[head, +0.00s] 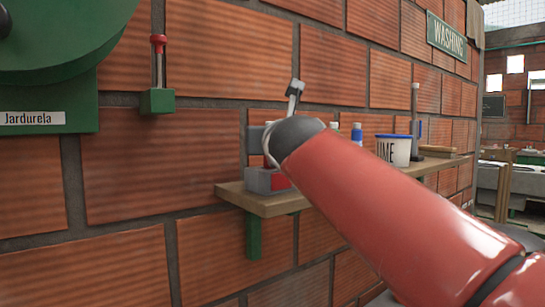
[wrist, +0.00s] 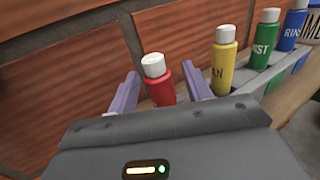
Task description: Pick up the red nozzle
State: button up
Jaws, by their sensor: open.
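No part in view is plainly marked as a nozzle. A red bottle with a white cap (wrist: 158,82) stands upright in the wrist view. My gripper (wrist: 160,92) is open, with one pale purple finger on each side of the bottle in the picture. I see no clear contact, and the bottle's lower part is hidden behind the gripper body. In the head view my red arm covers much of the shelf, and my gripper cannot be made out clearly there. A red knob on a metal rod (head: 158,42) stands above a small green box on the brick wall.
A yellow bottle (wrist: 224,62), a green bottle (wrist: 263,42) and a blue bottle (wrist: 292,25) stand in a row to the right of the red one. The wooden shelf (head: 262,204) also carries a white bucket (head: 394,151). The brick wall is close behind.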

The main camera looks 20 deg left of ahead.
jog(key=shift+c, duration=0.2)
jog(key=c, duration=1)
notch_tip(320, 180, up, 8)
jog(key=shift+f+p, duration=0.2)
jog(key=shift+p, duration=0.85)
jog(key=shift+r, duration=1.1)
jog(key=shift+s, duration=0.15)
